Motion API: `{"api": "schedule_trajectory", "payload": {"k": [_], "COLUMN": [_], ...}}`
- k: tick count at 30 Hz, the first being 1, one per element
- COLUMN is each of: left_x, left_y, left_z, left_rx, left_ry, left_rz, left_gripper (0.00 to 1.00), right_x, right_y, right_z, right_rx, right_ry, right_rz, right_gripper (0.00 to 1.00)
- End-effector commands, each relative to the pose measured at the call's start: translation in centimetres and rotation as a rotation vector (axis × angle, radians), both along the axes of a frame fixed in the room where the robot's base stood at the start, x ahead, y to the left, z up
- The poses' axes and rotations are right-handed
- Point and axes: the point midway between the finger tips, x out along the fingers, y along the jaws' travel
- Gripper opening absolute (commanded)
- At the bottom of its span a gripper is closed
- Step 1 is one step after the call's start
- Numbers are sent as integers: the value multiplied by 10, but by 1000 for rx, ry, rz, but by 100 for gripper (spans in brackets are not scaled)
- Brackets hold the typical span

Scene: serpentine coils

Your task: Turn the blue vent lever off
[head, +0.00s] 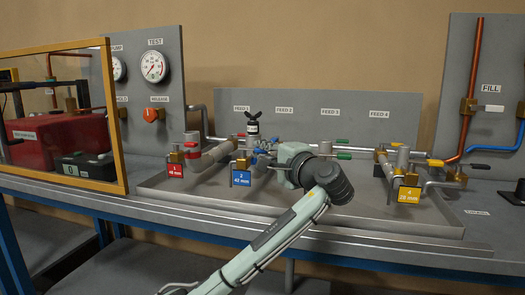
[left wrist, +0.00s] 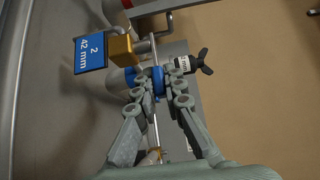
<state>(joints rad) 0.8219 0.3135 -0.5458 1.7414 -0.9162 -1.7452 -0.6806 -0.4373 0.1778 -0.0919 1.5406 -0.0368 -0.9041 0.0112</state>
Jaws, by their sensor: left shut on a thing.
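My left gripper (head: 268,158) reaches in from the front to the pipework behind the blue 42 mm tag (head: 241,178). In the left wrist view its two fingers (left wrist: 158,84) are closed on a blue handle (left wrist: 157,80), one finger on each side. The handle sits on the pipe beside the brass block (left wrist: 122,48) and the blue tag (left wrist: 90,52). In the head view the gripper and wrist partly hide this spot, and only small blue parts show. I cannot tell the handle's exact angle. My right gripper is out of view.
A black-winged fitting (head: 253,124) stands close behind the gripper. A red tag (head: 176,171) is to the left and a yellow tag (head: 409,195) to the right. Green-ended levers (head: 343,156) lie just right of my wrist. The grey tray (head: 300,212) is bare in front.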

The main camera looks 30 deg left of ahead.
Motion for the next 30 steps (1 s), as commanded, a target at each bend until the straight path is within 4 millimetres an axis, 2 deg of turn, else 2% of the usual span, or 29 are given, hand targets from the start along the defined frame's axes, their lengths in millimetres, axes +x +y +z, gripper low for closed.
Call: {"api": "schedule_trajectory", "payload": {"k": [5, 6, 11, 22, 26, 30], "left_x": [0, 0, 0, -3, -12, -28], "left_y": [1, 2, 1, -5, -22, -49], "left_z": [0, 0, 0, 0, 0, 0], "left_rx": [0, 0, 0, 0, -1, -2], "left_ry": [0, 0, 0, 0, 1, 0], "left_rz": [3, 3, 2, -2, -4, -4], "left_gripper": [0, 13, 31, 31, 31, 31], "right_x": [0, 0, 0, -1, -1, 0], "right_y": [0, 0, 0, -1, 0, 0], "right_z": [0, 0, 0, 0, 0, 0], "right_rx": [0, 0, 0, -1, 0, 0], "right_ry": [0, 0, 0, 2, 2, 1], "right_rz": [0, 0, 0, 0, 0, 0], "right_gripper": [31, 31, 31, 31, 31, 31]}}
